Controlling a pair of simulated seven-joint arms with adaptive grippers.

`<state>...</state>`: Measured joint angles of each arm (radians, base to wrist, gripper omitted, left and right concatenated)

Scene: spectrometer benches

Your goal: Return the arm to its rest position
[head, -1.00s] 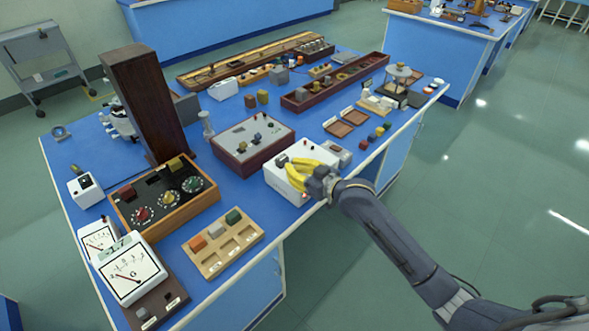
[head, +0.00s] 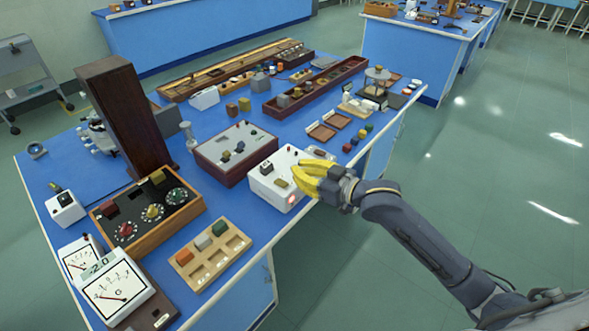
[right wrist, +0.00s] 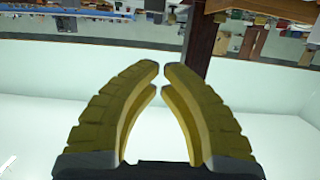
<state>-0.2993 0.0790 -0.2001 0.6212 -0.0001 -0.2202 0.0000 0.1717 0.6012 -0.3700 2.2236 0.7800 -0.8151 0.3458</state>
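My right gripper (head: 300,178) has yellow fingers and hangs at the right end of a white box (head: 268,170) near the table's front edge. I cannot tell whether it touches the box. In the right wrist view its fingertips (right wrist: 161,70) are a little apart, with nothing held between them. My right arm (head: 425,240) reaches in from the lower right, over the floor beside the table. A red light glows on the white box's front. My left gripper is not in view.
The blue table (head: 85,180) holds a dark upright block (head: 125,115), a dial box (head: 130,236), meters (head: 118,292), a wooden tray (head: 240,243) and a maroon-sided box (head: 215,178). Small coloured blocks (head: 357,138) sit near the front edge. The floor (head: 500,190) at right is clear.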

